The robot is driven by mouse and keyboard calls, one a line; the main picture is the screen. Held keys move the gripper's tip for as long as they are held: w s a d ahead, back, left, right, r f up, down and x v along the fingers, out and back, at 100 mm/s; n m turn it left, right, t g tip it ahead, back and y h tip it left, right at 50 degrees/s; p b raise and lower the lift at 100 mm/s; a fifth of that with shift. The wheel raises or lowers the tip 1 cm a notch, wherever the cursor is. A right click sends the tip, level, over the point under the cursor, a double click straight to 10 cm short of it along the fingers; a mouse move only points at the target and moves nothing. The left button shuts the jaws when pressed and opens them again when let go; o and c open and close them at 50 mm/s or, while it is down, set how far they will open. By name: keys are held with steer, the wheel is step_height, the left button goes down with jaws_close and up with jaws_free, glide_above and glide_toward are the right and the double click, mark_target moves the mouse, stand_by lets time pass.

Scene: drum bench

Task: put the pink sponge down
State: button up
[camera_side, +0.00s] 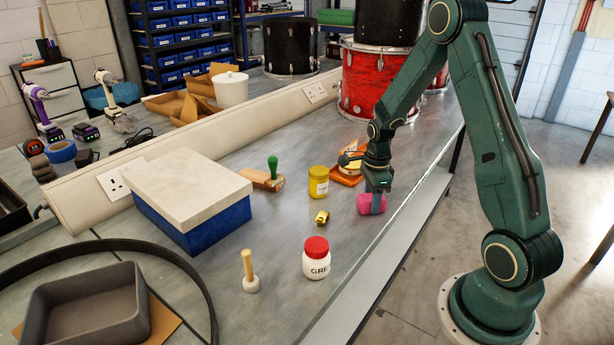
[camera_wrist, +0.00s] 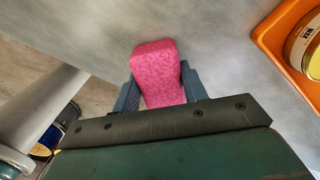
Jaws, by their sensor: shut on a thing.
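The pink sponge (camera_side: 366,205) is at the right side of the bench in the side view, near the bench's front edge. My gripper (camera_side: 377,199) is shut on it from above. In the wrist view the sponge (camera_wrist: 158,68) sits between both fingers of my gripper (camera_wrist: 160,88), with its far end sticking out past them. The sponge is at or close above the bench top (camera_side: 270,225); I cannot tell whether it touches.
An orange tray (camera_side: 347,180) with a wax tin (camera_wrist: 304,50) is close beside my gripper. A yellow jar (camera_side: 318,182), a small brass piece (camera_side: 321,217) and a red-lidded jar (camera_side: 316,262) stand to the left. Bare bench lies between them.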

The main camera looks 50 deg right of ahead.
steer(key=shift+f, duration=0.1)
steer(key=o, duration=1)
steer(key=shift+c, duration=0.2)
step_height(320, 180, up, 12)
stand_by(0.7)
